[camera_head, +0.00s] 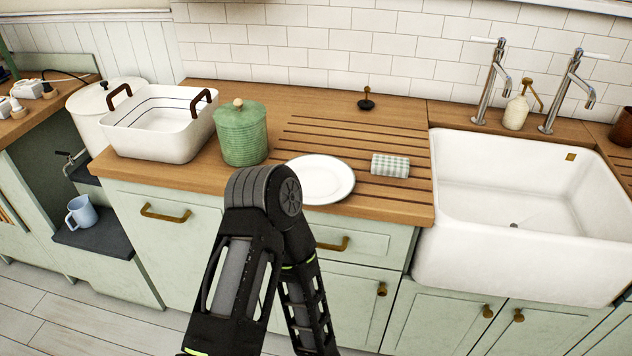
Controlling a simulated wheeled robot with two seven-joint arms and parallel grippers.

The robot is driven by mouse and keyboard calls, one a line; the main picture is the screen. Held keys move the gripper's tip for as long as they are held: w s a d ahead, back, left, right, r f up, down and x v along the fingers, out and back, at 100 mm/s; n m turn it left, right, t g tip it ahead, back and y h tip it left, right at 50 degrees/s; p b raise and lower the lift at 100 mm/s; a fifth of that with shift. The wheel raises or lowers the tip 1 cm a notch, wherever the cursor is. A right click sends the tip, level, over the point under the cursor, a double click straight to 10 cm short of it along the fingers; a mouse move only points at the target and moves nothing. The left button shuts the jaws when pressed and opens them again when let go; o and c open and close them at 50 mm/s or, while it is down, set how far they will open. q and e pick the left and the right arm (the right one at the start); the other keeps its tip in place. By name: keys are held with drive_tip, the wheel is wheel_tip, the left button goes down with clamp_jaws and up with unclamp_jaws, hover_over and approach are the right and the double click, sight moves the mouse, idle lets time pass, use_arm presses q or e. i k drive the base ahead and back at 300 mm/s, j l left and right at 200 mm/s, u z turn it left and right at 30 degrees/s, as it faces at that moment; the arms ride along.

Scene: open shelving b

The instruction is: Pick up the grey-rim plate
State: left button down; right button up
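The grey-rim plate (322,178) is white with a thin grey line near its rim. It lies flat on the wooden counter (232,184), near the front edge and at the left end of the drainer grooves. My black arm's bent joint stands in front of the counter and covers a little of the plate's lower left edge. Neither gripper shows in this view.
A green ribbed canister (241,134) stands left of the plate, with a white basin with brown handles (160,138) farther left. A rolled checked cloth (390,165) lies to the right. The white sink (520,255) is beyond it. A dark stopper (366,101) stands behind.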

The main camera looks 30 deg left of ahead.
sight(324, 179)
drive_tip(key=l+u, duration=0.1)
drive_tip(key=u, duration=0.4)
drive_tip(key=i+l+u, duration=0.15)
drive_tip(key=l, duration=0.35)
drive_tip(key=i+l+u, duration=0.15)
drive_tip(key=l, duration=0.35)
drive_tip(key=i+l+u, duration=0.2)
drive_tip(key=l, duration=0.35)
drive_tip(key=l+u, duration=0.15)
drive_tip(key=l, duration=0.35)
